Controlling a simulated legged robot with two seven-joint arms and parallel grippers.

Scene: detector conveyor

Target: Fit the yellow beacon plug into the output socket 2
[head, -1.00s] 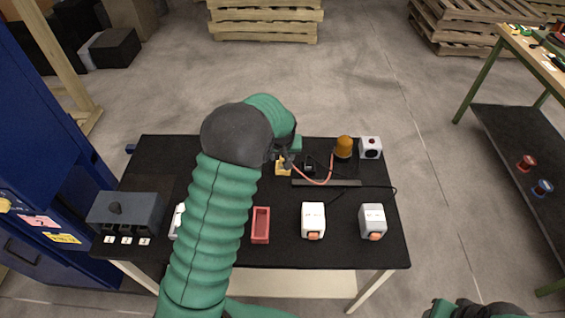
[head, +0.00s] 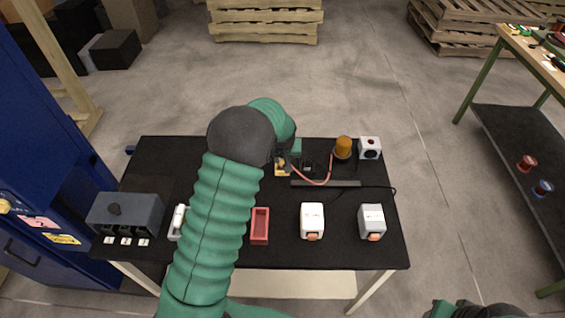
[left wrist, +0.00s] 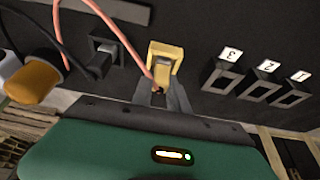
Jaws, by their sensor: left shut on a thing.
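The yellow beacon plug (left wrist: 165,52) is between the fingers of my left gripper (left wrist: 162,94), which is shut on it. In the head view the yellow plug (head: 281,170) shows just past my arm, low at the table's back part. A pinkish cable runs from it toward the orange beacon (head: 343,147); the beacon also shows in the left wrist view (left wrist: 33,82). Output socket 2 (left wrist: 257,88) is in a row with socket 3 (left wrist: 222,78) and socket 1 (left wrist: 288,97), beside the plug and apart from it.
A black plug or connector (left wrist: 103,57) stands close beside the yellow plug. A grey bar (head: 325,183) lies in front. A grey box with numbered labels (head: 125,210), a red tray (head: 260,224), and two pale devices (head: 312,220) (head: 372,221) stand nearer the front.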

